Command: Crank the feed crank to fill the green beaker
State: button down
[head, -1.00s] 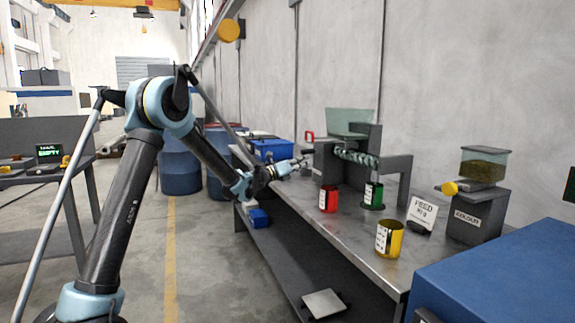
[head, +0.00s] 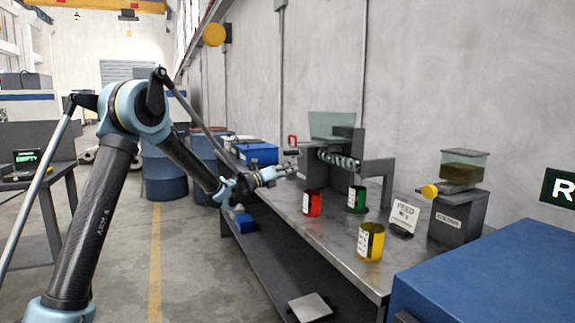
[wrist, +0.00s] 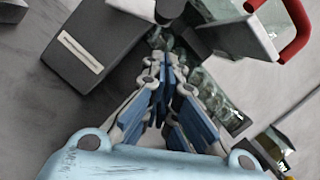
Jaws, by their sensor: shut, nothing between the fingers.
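The feed machine (head: 375,172) stands on the grey bench, with a clear hopper (head: 333,126) above a greenish screw. A red U-shaped handle (head: 292,140) is on its left side, and shows large in the wrist view (wrist: 297,38). A dark knob (head: 291,152), which looks like the feed crank's grip, is just below it; it also shows at the wrist view's top (wrist: 168,9). The green beaker (head: 357,200) stands upright under the screw's right end. My gripper (head: 290,171) is shut and empty, just below the knob in the picture; contact cannot be told.
A red beaker (head: 313,204) stands left of the green one, close to my gripper. A yellow beaker (head: 371,242) stands nearer the front. A FEED sign (head: 404,216) and a second dispenser (head: 457,213) are to the right. A blue box (head: 500,275) fills the front right.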

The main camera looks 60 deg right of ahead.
jog(key=s+f+v, duration=0.1)
jog(key=v, duration=0.9)
jog(key=s+d+r, duration=0.2)
jog(key=d+r, duration=0.2)
jog(key=d, duration=0.5)
jog(key=shift+s+d+r+n, duration=0.2)
jog(key=shift+s+r+n, duration=0.15)
jog(key=shift+s+n, duration=0.05)
jog(key=shift+w+d+r, duration=0.15)
jog(key=shift+w+r, duration=0.05)
jog(key=shift+r, duration=0.4)
